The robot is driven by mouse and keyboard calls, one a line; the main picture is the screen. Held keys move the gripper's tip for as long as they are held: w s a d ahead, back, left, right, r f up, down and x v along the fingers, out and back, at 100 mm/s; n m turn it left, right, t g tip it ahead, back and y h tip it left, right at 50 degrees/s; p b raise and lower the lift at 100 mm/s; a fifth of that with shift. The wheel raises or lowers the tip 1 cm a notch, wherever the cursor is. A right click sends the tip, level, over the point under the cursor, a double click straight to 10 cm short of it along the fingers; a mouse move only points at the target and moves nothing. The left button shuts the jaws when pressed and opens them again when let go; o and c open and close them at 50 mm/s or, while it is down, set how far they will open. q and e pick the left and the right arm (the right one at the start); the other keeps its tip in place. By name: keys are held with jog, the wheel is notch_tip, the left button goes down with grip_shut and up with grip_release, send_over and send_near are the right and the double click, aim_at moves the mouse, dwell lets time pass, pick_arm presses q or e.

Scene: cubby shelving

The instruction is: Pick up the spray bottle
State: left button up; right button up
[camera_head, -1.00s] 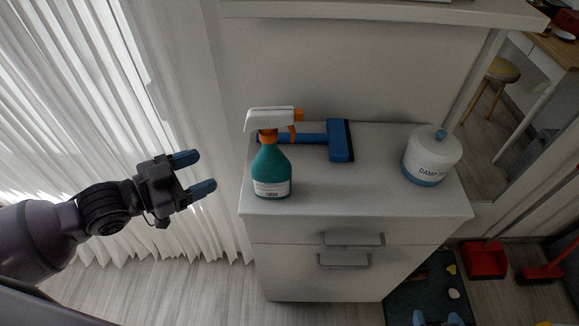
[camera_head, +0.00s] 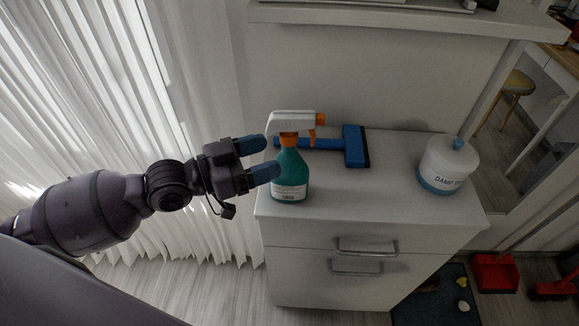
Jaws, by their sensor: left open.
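The spray bottle (camera_head: 291,178) is teal with a white and orange spray head and a pale label. It stands upright at the left front part of the white cabinet top. My left gripper (camera_head: 272,158) is open at the bottle's left side. Its blue fingertips reach the bottle's left edge in the picture, the nearer one overlapping it. I cannot tell whether they touch it. Nothing is held between the fingers. My right gripper is not in view.
A blue squeegee-like tool (camera_head: 354,146) lies behind the bottle. A white and blue tub (camera_head: 445,166) stands at the right of the cabinet top (camera_head: 390,205). A shelf (camera_head: 400,18) overhangs behind. Curtains (camera_head: 130,100) hang at left.

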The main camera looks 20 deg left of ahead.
aim_at(289, 147)
pick_arm(q)
jog(key=shift+r+x, duration=0.2)
jog(key=shift+x, duration=2.5)
jog(key=shift+c, duration=0.3)
jog(key=shift+a, duration=0.1)
grip_shut()
